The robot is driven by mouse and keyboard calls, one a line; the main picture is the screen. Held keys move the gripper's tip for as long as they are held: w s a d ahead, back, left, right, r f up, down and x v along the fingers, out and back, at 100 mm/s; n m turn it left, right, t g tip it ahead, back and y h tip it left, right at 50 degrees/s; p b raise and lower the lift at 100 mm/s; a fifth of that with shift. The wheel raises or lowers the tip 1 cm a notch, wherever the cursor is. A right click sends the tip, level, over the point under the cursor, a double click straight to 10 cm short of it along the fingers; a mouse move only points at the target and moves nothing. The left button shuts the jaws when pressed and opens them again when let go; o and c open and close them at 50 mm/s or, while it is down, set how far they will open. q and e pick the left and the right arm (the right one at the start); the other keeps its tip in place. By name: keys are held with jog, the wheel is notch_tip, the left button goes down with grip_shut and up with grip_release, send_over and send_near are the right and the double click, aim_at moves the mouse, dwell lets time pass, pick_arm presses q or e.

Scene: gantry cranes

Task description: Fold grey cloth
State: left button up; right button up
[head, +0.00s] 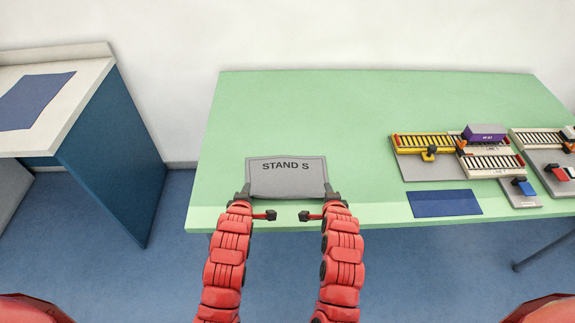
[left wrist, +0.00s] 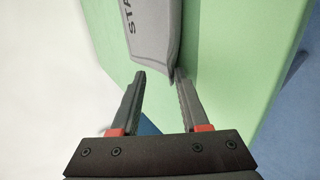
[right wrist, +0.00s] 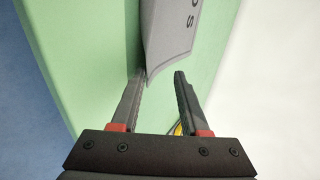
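The grey cloth (head: 287,184) lies on the green table (head: 300,120) near its front edge, with the dark letters "STAND S" along its far part. My left gripper (head: 255,203) is at the cloth's near left corner, and my right gripper (head: 319,204) is at its near right corner. In the left wrist view the fingers are spread and the cloth's corner (left wrist: 157,50) is beside the right finger's tip. In the right wrist view the fingers are also spread, with the cloth's corner (right wrist: 163,40) between the tips. I cannot tell whether either finger touches the cloth.
Model crane tracks, one yellow (head: 425,142), and a purple block (head: 484,132) stand at the table's right. A flat blue sheet (head: 444,203) lies before them. A white-topped side table (head: 80,85) with a blue cloth (head: 33,100) stands left. The table's far left is clear.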

pick_arm(q)
jog(key=shift+o, duration=0.4)
pick_arm(e)
jog(key=shift+o, duration=0.4)
pick_arm(q)
jog(key=shift+r, duration=0.25)
pick_arm(e)
jog(key=shift+r, duration=0.3)
pick_arm(q)
jog(key=s+r, duration=0.6)
jog(key=r, duration=0.2)
jog(key=shift+r, duration=0.2)
pick_arm(e)
jog(key=s+r, duration=0.6)
jog(key=r, duration=0.2)
jog(key=shift+r, duration=0.2)
